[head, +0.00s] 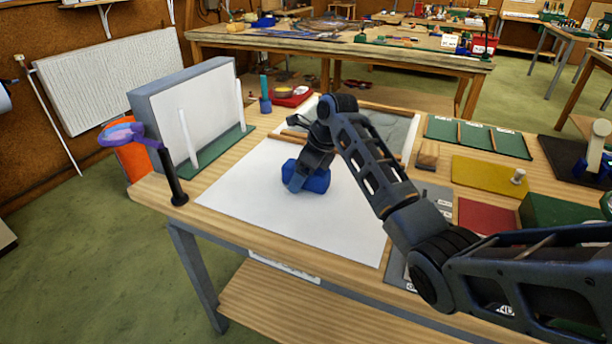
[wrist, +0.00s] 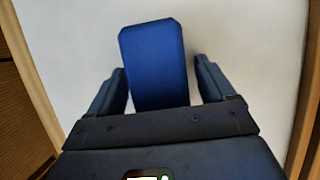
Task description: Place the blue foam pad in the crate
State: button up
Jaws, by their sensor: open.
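The blue foam pad (head: 317,180) lies on the white sheet on the workbench in the head view. In the wrist view the pad (wrist: 154,62) is a blue block with bevelled corners, between the two fingers. My gripper (head: 300,181) is down at the pad and partly hides it. In the wrist view my gripper (wrist: 160,70) is open, with a finger on each side of the pad and a gap visible, wider on the right. I cannot pick out the crate for certain; a dark green box (head: 552,211) stands at the right, partly cut off by my arm.
The white sheet (head: 250,195) is mostly clear around the pad. A white upright panel (head: 205,110) and a purple-headed stand (head: 173,180) are at the left. Green trays (head: 475,137), a yellow mat (head: 485,174) and a red mat (head: 485,215) lie at the right.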

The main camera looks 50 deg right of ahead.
jog(key=shift+c, duration=0.2)
jog(key=c, duration=1.1)
jog(key=shift+d+r+b, duration=0.1)
jog(key=shift+b, duration=0.65)
